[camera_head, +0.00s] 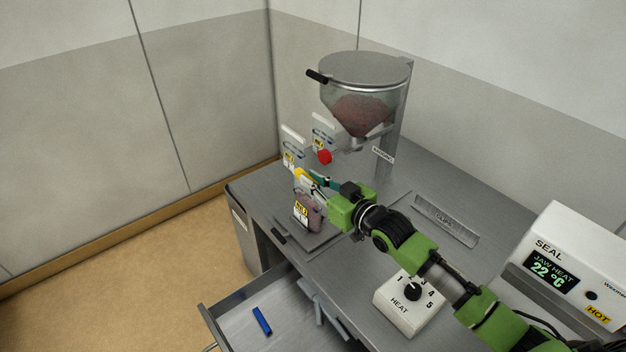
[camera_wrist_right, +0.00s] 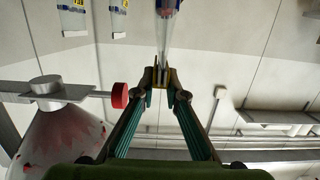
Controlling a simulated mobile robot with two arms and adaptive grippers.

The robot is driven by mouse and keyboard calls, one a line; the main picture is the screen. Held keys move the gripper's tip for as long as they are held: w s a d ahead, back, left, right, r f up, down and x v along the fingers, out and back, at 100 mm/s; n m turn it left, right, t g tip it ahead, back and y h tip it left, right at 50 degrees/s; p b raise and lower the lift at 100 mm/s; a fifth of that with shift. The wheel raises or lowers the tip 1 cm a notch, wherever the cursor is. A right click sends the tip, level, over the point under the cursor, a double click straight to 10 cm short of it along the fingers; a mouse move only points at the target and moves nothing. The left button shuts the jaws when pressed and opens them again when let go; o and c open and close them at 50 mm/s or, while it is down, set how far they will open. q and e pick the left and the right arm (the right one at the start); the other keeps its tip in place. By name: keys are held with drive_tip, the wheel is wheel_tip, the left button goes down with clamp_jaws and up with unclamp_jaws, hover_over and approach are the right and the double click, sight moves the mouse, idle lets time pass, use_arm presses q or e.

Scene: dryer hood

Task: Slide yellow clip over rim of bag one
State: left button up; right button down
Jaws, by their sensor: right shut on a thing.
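A bag with a yellow label (camera_head: 301,210) and brown-red contents (camera_head: 316,216) stands upright on a flat metal plate at the front left of the bench. My right gripper (camera_head: 310,178) is level with the bag's top and shut on the yellow clip (camera_head: 299,173). In the right wrist view the yellow clip (camera_wrist_right: 160,79) sits between the teal fingertips, and the clear bag (camera_wrist_right: 168,30) shows edge-on straight ahead of it. I cannot tell whether the clip is around the rim or just beside it. My left gripper is not in view.
A hopper (camera_head: 362,100) with a red knob (camera_head: 324,157) stands behind the bag. A heat dial box (camera_head: 408,305) and a sealer (camera_head: 570,265) are at right. An open drawer (camera_head: 240,326) holds a blue clip (camera_head: 262,320) and grey pieces.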

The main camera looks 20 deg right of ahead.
drive_tip(key=c, duration=2)
unclamp_jaws()
drive_tip(key=shift+s, duration=0.1)
drive_tip(key=v, duration=1.1)
drive_tip(key=shift+s+d, duration=0.1)
drive_tip(key=shift+s, duration=0.3)
